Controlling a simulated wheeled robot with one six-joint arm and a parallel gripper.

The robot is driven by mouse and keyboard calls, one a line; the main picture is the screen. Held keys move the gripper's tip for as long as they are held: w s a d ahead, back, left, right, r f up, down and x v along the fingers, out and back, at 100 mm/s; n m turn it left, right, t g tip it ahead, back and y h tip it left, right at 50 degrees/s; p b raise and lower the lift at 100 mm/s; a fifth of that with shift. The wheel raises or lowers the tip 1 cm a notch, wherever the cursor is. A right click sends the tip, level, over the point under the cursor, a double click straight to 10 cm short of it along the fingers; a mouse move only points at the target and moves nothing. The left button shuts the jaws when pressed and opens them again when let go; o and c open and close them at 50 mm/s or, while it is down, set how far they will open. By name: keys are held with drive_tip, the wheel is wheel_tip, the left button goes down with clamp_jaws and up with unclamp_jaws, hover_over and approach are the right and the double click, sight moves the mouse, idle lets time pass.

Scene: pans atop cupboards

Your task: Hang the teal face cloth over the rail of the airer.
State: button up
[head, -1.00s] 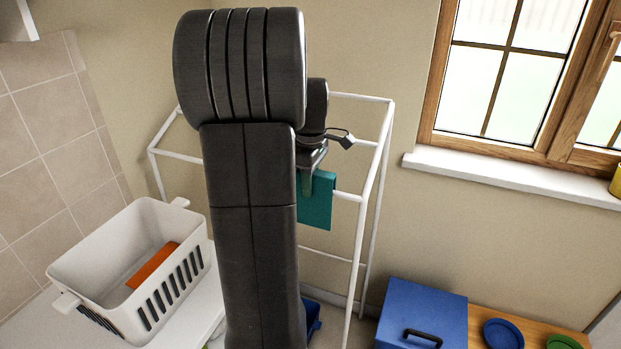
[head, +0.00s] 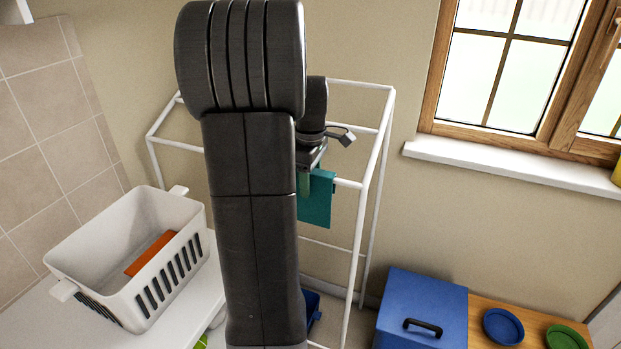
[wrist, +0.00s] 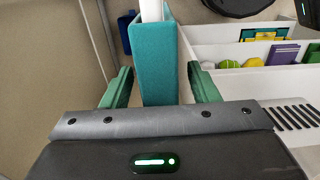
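The teal face cloth (head: 317,203) hangs at the near rail of the white airer (head: 375,185), with its top at rail height. In the wrist view the cloth (wrist: 154,75) is folded over the end of a white rail (wrist: 152,10), with a side down on each flank. My gripper (wrist: 160,72) is open, its two green fingers standing on either side of the cloth. In the head view my arm hides part of the airer and the cloth's left edge.
A white basket (head: 85,245) with an orange cloth (head: 151,254) stands on the worktop at left. A blue box (head: 425,300), a blue plate (head: 503,326) and a green plate (head: 566,338) are at lower right. A window sill (head: 500,165) is beyond the airer.

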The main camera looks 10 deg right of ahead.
wheel_tip(320, 180, up, 14)
idle(0.6)
drive_tip(key=shift+f, duration=0.2)
wheel_tip(320, 180, down, 14)
drive_tip(key=shift+r, duration=0.25)
drive_tip(key=shift+r+p, duration=0.35)
drive_tip(key=shift+r, duration=0.3)
